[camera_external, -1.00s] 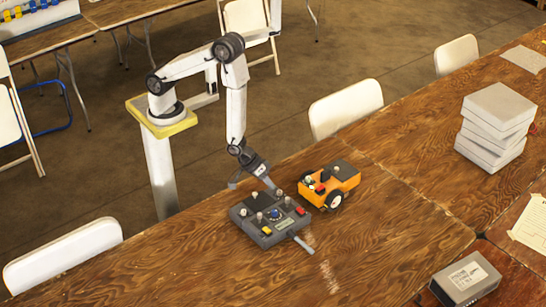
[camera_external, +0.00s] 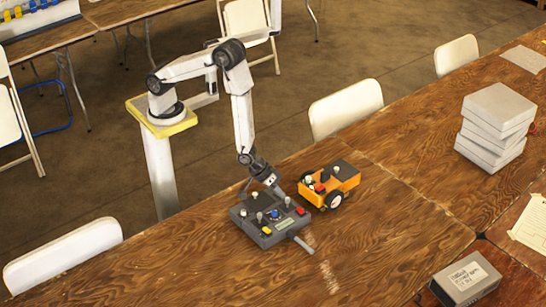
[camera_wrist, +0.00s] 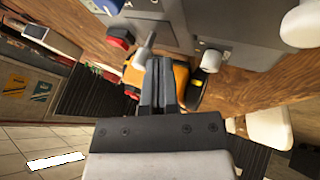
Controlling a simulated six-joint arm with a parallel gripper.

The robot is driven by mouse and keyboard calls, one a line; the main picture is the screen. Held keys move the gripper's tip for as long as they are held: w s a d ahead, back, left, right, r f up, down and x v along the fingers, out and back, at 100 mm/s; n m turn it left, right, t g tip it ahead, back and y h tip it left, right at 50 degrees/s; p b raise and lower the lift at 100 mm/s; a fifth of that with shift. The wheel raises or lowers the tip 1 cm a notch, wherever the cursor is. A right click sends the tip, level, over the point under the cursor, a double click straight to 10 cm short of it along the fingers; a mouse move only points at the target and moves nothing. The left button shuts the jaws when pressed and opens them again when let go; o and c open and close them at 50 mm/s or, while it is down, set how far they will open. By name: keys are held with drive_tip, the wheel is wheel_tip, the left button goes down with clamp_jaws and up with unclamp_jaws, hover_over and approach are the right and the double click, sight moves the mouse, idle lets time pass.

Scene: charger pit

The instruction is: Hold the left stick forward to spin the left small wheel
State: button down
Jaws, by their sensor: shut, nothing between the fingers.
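The grey remote control (camera_external: 283,237) lies on the wooden table, with several light-topped sticks standing on its top. Its top also shows, upside down, along the upper edge of the wrist view (camera_wrist: 235,50). The orange car (camera_external: 318,200) with dark wheels stands just beyond the control; part of it shows behind my fingers in the wrist view (camera_wrist: 134,78). My gripper (camera_external: 281,192) is shut and empty, low over the far edge of the control. In the wrist view a pale stick (camera_wrist: 146,47) stands close to the fingertips; I cannot tell whether they touch it.
The control has a red button (camera_external: 301,211), a blue knob (camera_external: 275,214) and a yellow button (camera_external: 266,231). The table left of the control is clear.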

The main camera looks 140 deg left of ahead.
drive_tip(key=shift+w+r, duration=0.3)
drive_tip(key=shift+w, duration=0.65)
drive_tip(key=shift+s+f, duration=0.1)
drive_tip(key=shift+s, duration=0.05)
idle(2.6)
drive_tip(key=shift+s+f, duration=0.25)
drive_tip(key=shift+s, duration=1.35)
drive_tip(key=shift+s+r, duration=0.1)
drive_tip(key=shift+s, duration=1.05)
drive_tip(key=v, duration=1)
drive_tip(key=shift+w+r, duration=0.15)
drive_tip(key=shift+w, duration=0.25)
